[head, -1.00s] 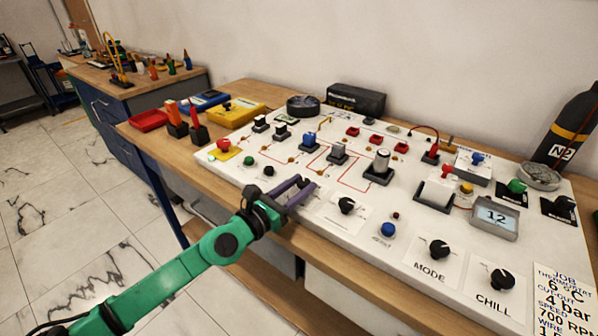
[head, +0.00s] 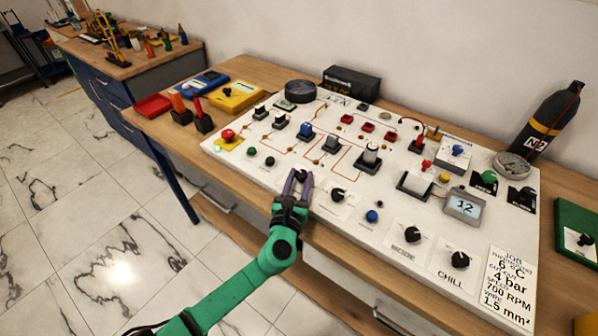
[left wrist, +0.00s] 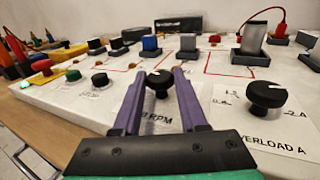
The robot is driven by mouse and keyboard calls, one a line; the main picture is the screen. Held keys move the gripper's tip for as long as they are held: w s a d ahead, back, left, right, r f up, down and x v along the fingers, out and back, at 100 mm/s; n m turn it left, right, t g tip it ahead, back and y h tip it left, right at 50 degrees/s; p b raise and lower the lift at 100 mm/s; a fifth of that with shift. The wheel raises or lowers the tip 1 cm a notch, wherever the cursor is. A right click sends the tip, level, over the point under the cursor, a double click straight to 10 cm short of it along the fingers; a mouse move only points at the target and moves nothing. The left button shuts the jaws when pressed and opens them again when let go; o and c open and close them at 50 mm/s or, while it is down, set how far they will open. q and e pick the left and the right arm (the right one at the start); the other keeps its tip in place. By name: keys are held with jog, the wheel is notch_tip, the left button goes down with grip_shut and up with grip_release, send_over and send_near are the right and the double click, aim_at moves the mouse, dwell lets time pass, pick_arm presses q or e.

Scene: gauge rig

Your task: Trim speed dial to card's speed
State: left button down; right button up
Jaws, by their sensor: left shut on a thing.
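The speed dial is a black knob (left wrist: 159,79) with a white pointer mark, on a label ending in "RPM" that my fingers partly cover. My left gripper (head: 299,178) is shut on this knob at the panel's front edge; the wrist view shows one purple finger on each side of it. The dial's scale is mostly hidden, so I cannot read its setting. The white job card (head: 511,284) lies at the panel's right front and reads 6 °C, 4 bar, speed 700 RPM, wire 1.5 mm². My right gripper is not in view.
The overload knob (left wrist: 265,95) stands just right of the speed dial. A red mushroom button (head: 228,135) is at the panel's left.

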pick_arm(q)
jog(key=shift+y, duration=0.4)
jog(key=shift+n, duration=0.3)
jog(key=c, duration=0.5)
grip_release()
jog(key=s+a+b, duration=0.1)
jog(key=s+a, duration=0.1)
jog(key=s, duration=1.2)
jog(key=shift+s+a, duration=0.15)
jog(key=shift+a, duration=0.1)
